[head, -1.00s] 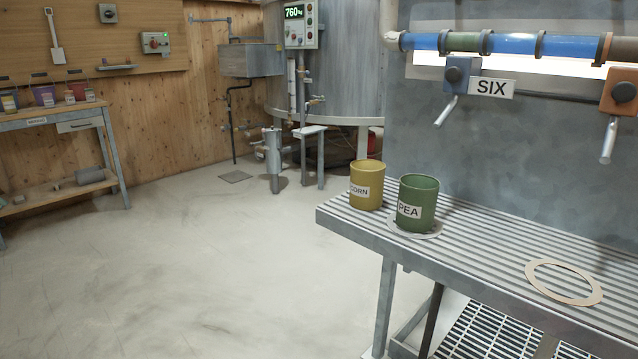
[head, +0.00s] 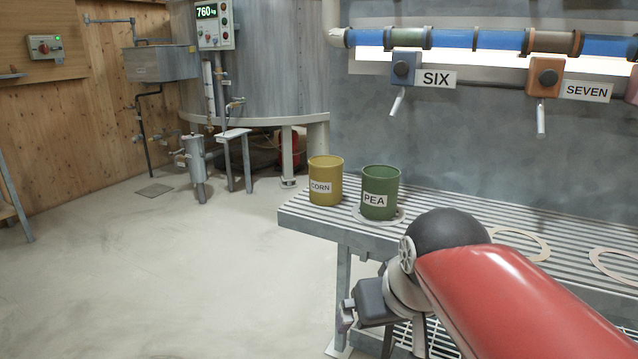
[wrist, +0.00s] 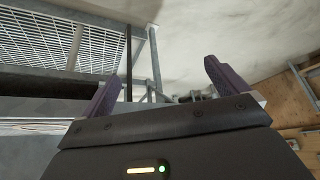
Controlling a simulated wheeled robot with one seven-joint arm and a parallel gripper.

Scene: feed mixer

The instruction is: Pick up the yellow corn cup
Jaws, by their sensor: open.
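The yellow corn cup (head: 325,189) stands upright near the left end of the ribbed metal bench (head: 300,213), with a label reading CORN. The green pea cup (head: 380,204) stands just right of it on a pale ring. In the head view, my gripper (head: 346,314) is low in front of the bench, below and apart from the corn cup. In the wrist view, the two purple fingers of my gripper (wrist: 160,85) are spread wide with nothing between them. The corn cup does not show in the wrist view.
Empty pale rings (head: 520,258) lie on the bench to the right. Levers labelled SIX (head: 398,103) and SEVEN (head: 541,120) hang from a pipe above. The metal grating (wrist: 48,45) shows in the wrist view. The floor left of the bench is clear.

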